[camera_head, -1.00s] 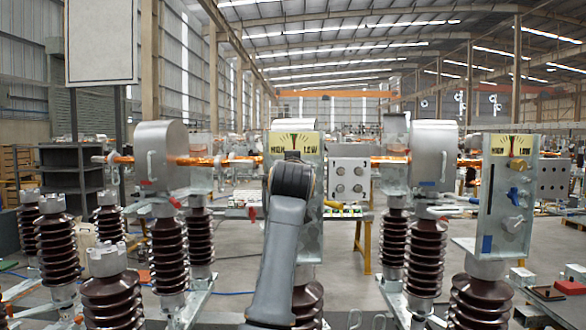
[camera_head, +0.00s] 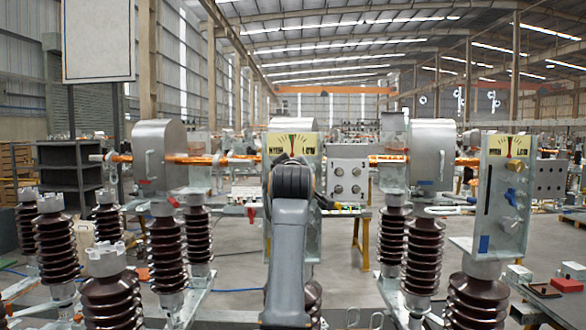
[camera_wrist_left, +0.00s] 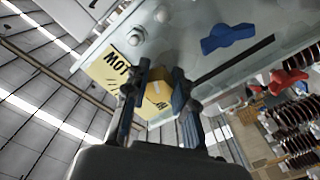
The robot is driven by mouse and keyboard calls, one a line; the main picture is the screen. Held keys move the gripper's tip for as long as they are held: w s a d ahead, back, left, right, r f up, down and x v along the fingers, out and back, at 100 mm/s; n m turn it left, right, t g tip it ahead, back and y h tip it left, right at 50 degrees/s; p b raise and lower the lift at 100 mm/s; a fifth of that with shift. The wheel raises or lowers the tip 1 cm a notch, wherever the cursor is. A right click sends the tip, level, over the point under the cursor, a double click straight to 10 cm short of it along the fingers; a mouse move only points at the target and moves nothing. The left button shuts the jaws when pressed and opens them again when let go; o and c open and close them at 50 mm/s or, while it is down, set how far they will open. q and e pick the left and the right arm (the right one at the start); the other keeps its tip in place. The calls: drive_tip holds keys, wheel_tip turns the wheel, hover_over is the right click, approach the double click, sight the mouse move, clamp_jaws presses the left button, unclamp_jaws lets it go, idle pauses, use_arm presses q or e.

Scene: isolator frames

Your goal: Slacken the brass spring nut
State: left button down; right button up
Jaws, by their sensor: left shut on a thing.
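The brass spring nut (camera_wrist_left: 178,88) is a small golden block on a grey metal plate (camera_wrist_left: 185,45), next to a yellow label strip. My left gripper (camera_wrist_left: 160,95) is around it, one dark finger on each side, shut on it. In the head view my left arm's grey wrist covers the front of the middle panel (camera_head: 308,212), so nut and fingertips are hidden there. Above the wrist shows that panel's yellow gauge (camera_head: 292,146) with a coloured centre and dark needle. My right gripper is not in view.
A similar panel (camera_head: 490,215) with brass and blue knobs stands at right. Brown ribbed insulators (camera_head: 110,298) stand in front on both sides. A grey box with round fittings (camera_head: 347,180) adjoins the middle panel.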

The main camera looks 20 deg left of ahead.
use_arm(q)
drive_tip(key=shift+f, duration=0.25)
drive_tip(key=c, duration=1.1)
unclamp_jaws()
drive_tip(key=shift+r, duration=0.1)
wheel_tip(320, 180, up, 10)
drive_tip(key=shift+d+f, duration=0.1)
drive_tip(key=shift+w, duration=0.1)
drive_tip(key=shift+a, duration=0.2)
